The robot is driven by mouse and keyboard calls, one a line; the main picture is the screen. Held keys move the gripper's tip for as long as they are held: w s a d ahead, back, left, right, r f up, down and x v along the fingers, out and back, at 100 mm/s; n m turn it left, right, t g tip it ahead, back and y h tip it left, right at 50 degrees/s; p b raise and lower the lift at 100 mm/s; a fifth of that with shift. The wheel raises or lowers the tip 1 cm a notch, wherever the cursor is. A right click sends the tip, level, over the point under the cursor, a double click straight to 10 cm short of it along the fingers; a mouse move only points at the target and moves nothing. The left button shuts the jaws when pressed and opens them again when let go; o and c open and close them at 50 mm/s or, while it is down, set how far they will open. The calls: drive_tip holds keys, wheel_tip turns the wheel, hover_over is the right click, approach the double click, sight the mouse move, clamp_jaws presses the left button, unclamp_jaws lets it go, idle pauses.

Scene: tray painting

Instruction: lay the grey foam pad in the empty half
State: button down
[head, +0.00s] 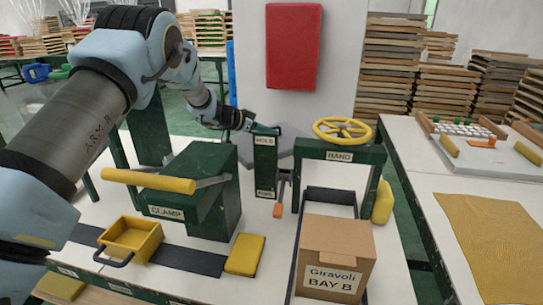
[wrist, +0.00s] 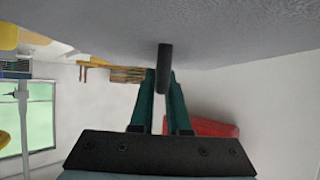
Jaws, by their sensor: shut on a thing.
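My gripper (head: 263,130) is far out over the back of the near table, just behind the top of the green HOLD post. Its green fingers (wrist: 164,95) are shut on a dark upright tab (wrist: 164,68). The tab meets a broad grey surface (wrist: 240,75) across the top of the wrist view, which looks like the grey foam pad. In the head view a grey piece (head: 287,148) shows beside the post, partly hidden by it. A pale tray (head: 490,155) lies on the right table. Small white and green pieces occupy its back part; its front part looks mostly bare.
The green HOLD post (head: 265,165), the CLAMP block (head: 215,195) with its yellow bar and the HAND frame (head: 340,153) with a yellow wheel stand close by. A cardboard box (head: 335,255) is in front. A tan sheet (head: 485,235) covers part of the right table.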

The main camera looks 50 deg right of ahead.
sight(243, 147)
wheel_tip(243, 147, down, 8)
drive_tip(key=shift+f+p, duration=0.25)
drive_tip(key=shift+p, duration=0.5)
drive_tip(key=c, duration=0.9)
unclamp_jaws()
drive_tip(key=shift+f, duration=0.1)
drive_tip(key=shift+a+r, duration=0.1)
drive_tip(key=shift+r, duration=0.1)
drive_tip(key=p+v, duration=0.6)
drive_tip(key=v, duration=0.4)
drive_tip(key=shift+a+r, duration=0.1)
drive_tip(key=shift+r, duration=0.1)
drive_tip(key=shift+w+a+r, duration=0.15)
drive_tip(key=shift+w+a, duration=0.05)
drive_tip(key=shift+a, duration=0.5)
